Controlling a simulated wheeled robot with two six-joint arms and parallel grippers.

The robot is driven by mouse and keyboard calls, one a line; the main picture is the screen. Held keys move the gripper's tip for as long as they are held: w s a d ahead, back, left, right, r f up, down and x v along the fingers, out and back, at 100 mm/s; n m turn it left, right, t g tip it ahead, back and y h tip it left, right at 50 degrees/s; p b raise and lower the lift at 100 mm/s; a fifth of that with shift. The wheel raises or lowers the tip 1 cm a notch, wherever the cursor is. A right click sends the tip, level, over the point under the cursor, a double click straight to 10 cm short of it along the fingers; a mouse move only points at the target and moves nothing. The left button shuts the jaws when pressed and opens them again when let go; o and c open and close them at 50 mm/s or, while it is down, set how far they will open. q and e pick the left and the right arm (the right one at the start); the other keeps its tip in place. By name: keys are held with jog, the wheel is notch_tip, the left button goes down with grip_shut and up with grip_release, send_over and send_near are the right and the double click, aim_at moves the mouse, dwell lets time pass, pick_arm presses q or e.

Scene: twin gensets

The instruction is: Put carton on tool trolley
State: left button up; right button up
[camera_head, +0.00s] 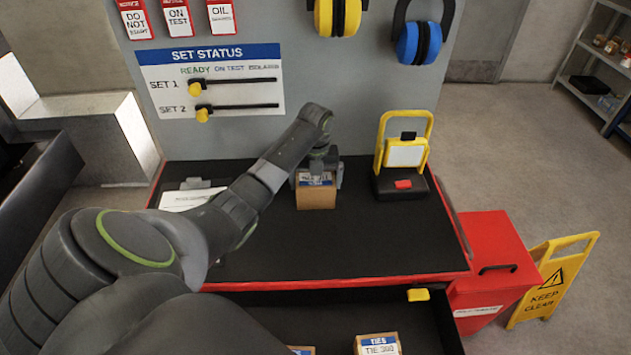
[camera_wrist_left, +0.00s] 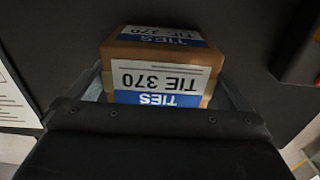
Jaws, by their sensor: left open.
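The carton (camera_head: 316,195) is a small brown box with a blue and white label, on the black top of the tool trolley (camera_head: 385,240), near its back edge. It appears to rest upright there. In the left wrist view the carton (camera_wrist_left: 160,78) reads "TIES TIE 370". My left gripper (camera_head: 319,178) is over it from above, open, with one finger on each side. The left wrist view shows the left gripper (camera_wrist_left: 160,88) with its fingers beside the carton; I cannot tell whether they touch it. My right gripper is not in view.
A yellow and black work lamp (camera_head: 402,165) stands right of the carton. A white paper (camera_head: 188,199) lies at left. An open drawer below holds a "TIE 300" box (camera_head: 378,344). A red box (camera_head: 500,262) and yellow sign (camera_head: 550,285) stand at right. The trolley top's front is clear.

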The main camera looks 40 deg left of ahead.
pick_arm(q)
notch_tip(320, 180, up, 5)
jog(key=shift+r+b, duration=0.2)
jog(key=shift+b, duration=0.2)
notch_tip(320, 180, up, 4)
jog(key=p, duration=0.3)
jog(key=shift+r, duration=0.15)
jog(key=shift+r+p, duration=1)
jog(key=shift+p, duration=0.15)
